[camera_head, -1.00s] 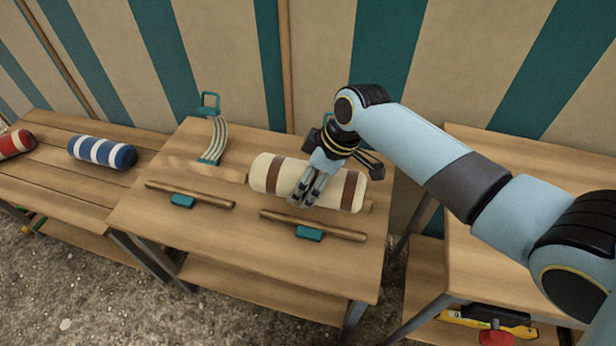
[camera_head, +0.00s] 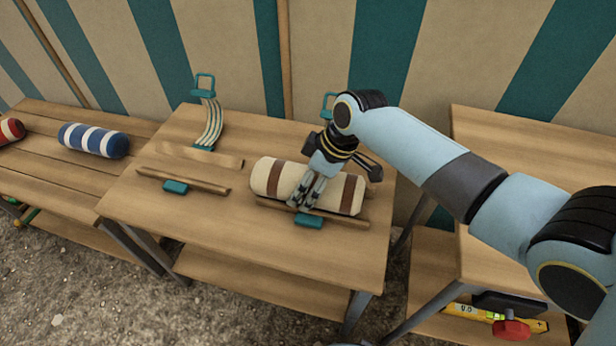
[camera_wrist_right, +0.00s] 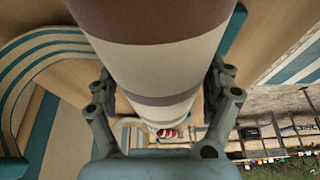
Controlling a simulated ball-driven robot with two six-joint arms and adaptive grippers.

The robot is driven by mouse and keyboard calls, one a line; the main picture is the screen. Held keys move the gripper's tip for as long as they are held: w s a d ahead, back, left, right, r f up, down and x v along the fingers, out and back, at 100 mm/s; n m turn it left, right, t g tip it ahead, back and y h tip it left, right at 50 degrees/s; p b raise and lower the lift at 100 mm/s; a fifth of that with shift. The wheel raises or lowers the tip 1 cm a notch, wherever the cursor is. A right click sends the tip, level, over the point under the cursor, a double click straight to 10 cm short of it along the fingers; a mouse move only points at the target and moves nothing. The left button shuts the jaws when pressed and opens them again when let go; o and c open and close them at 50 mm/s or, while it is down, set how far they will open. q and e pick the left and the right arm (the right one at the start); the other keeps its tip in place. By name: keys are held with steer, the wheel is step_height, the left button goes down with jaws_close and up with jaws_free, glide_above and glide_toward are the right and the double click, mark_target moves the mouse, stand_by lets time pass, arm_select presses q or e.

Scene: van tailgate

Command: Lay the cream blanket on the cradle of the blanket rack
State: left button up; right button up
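The cream blanket (camera_head: 288,178) is a roll with two brown bands; it also fills the middle of the right wrist view (camera_wrist_right: 155,55). My right gripper (camera_head: 304,203) is on it from above, with one finger on each side in the right wrist view (camera_wrist_right: 160,85). The blanket lies just behind and over the right front wooden rail (camera_head: 345,221) with its teal bracket (camera_head: 309,221). It hides most of that cradle, and I cannot tell whether it touches the rail. My left gripper is not in view.
The left cradle is empty, with a front rail (camera_head: 182,181) and a curved striped back strap (camera_head: 211,123). A blue-and-white roll (camera_head: 93,140) and a red-and-white roll (camera_head: 10,131) lie on the left bench. A striped wall stands behind.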

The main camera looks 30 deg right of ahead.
steer(key=shift+o, duration=1)
steer(key=shift+r, duration=0.1)
steer(key=v, duration=1.1)
steer(key=shift+r, duration=0.4)
steer(key=shift+s, duration=0.1)
